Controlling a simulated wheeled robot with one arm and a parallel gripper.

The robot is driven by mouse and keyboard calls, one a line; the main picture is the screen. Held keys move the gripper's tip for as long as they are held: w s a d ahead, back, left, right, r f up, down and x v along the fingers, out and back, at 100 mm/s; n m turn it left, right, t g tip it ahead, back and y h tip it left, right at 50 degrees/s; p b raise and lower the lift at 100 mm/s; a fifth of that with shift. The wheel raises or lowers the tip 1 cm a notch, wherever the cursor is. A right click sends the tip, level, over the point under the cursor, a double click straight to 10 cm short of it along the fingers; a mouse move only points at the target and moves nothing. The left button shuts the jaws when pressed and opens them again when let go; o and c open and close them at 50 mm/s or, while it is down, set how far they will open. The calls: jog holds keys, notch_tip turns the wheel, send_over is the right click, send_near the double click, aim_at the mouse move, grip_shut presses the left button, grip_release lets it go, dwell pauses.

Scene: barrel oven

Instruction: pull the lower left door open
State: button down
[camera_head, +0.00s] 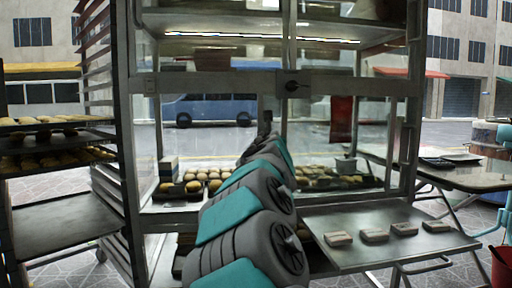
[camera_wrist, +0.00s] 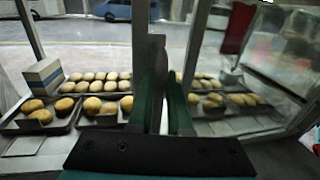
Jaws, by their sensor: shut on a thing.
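The cabinet (camera_head: 215,84) is a grey metal case with glass fronts, in the middle of the head view. Its lower left door (camera_head: 148,120) has a pane through which trays of buns show. My gripper (camera_head: 265,128) is at the inner upright of this door, near the cabinet's middle. In the wrist view my gripper (camera_wrist: 163,105) has its green fingers closed around a dark upright handle (camera_wrist: 156,55). My arm hides the lower middle of the door. I cannot tell whether the door stands slightly ajar.
A metal shelf (camera_head: 380,255) with several wrapped packs juts out at the lower right. A tray rack (camera_head: 60,215) stands close on the left. A table (camera_head: 460,175) is at the right. Buns on trays (camera_wrist: 95,130) lie behind the glass.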

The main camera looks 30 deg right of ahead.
jog(key=shift+s+d, duration=0.2)
jog(key=shift+d, duration=0.4)
jog(key=c, duration=0.8)
grip_release()
jog(key=shift+c, duration=0.2)
jog(key=b+v, duration=0.2)
jog(key=v, duration=0.5)
jog(key=shift+s+a, duration=0.2)
jog(key=shift+s, duration=0.15)
